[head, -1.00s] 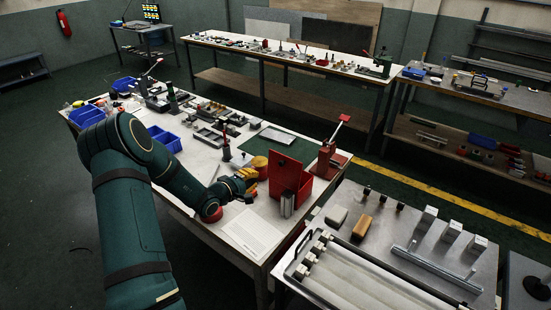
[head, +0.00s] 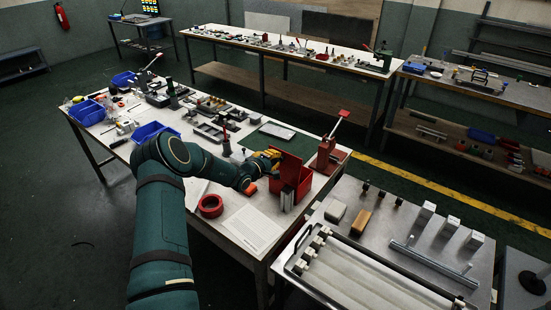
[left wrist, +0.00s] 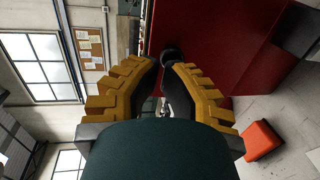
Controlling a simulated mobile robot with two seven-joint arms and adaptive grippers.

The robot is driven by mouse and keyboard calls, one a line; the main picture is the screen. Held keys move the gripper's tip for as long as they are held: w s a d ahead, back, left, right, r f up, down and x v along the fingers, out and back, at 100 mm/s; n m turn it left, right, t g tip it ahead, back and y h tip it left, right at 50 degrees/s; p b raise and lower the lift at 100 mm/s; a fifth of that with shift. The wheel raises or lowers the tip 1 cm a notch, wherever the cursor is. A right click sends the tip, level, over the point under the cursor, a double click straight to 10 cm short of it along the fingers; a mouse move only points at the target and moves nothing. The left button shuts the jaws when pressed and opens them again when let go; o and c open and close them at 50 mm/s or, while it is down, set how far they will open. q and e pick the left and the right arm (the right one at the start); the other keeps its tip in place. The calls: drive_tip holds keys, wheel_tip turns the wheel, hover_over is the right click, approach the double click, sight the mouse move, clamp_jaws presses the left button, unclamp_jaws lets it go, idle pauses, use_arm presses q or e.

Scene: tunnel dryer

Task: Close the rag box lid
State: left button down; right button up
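The red rag box (head: 303,188) stands on the near workbench, with its red lid (head: 287,168) raised steeply. My left gripper (head: 272,157), with yellow fingers, is at the lid's left side. In the left wrist view the red surface of the box or lid (left wrist: 215,45) fills the upper right, just beyond the fingertips. The fingers (left wrist: 167,68) converge and their dark tips look drawn together, with nothing clearly held. Whether they touch the lid is hard to tell. My right gripper is out of view.
A red tape ring (head: 211,206), an orange block (left wrist: 262,140) and a white sheet (head: 252,228) lie near the box. A red-handled press (head: 326,155) stands to its right. Blue bins (head: 87,112) and small tools fill the bench's far left. A metal table (head: 400,235) adjoins at right.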

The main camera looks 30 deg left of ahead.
use_arm(q)
drive_tip(key=shift+w, duration=0.3)
